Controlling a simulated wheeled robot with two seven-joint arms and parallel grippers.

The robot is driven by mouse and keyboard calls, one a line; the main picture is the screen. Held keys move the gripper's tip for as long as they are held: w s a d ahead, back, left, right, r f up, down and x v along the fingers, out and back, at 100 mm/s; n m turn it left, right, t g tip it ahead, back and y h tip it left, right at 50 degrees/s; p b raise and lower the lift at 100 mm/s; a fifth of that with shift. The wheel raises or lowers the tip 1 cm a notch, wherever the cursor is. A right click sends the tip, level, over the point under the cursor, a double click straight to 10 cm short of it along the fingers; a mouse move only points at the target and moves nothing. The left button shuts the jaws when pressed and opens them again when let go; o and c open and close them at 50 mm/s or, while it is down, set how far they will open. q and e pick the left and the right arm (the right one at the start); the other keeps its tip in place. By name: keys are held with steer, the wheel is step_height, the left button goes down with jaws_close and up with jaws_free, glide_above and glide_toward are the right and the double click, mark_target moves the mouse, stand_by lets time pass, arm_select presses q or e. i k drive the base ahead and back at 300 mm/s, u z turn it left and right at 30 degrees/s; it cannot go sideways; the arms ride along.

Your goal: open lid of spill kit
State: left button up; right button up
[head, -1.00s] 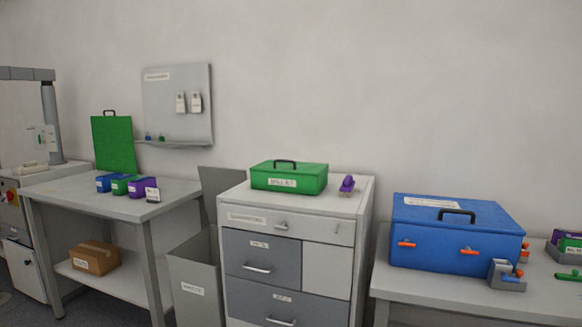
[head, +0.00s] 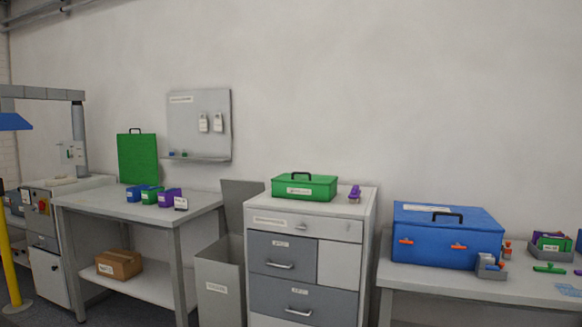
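The spill kit looks to be the green box (head: 305,188) with a dark handle on its shut lid and a white label on its front; the label is too small to read surely. It sits on top of the grey drawer cabinet (head: 343,208) in the middle of the head view. Neither of my grippers shows in the head view.
A purple item (head: 354,194) lies right of the green box. A blue case (head: 446,240) with orange latches stands on the right bench (head: 420,278). The left table (head: 110,207) holds small bins and an upright green panel (head: 137,158). An open grey bin (head: 220,280) stands left of the cabinet.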

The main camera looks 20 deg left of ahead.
mark_target(295, 177)
steer(key=u, duration=0.8)
steer(key=i, duration=0.75)
steer(key=u, duration=1.05)
steer(key=i, duration=1.1)
steer(key=z, duration=0.2)
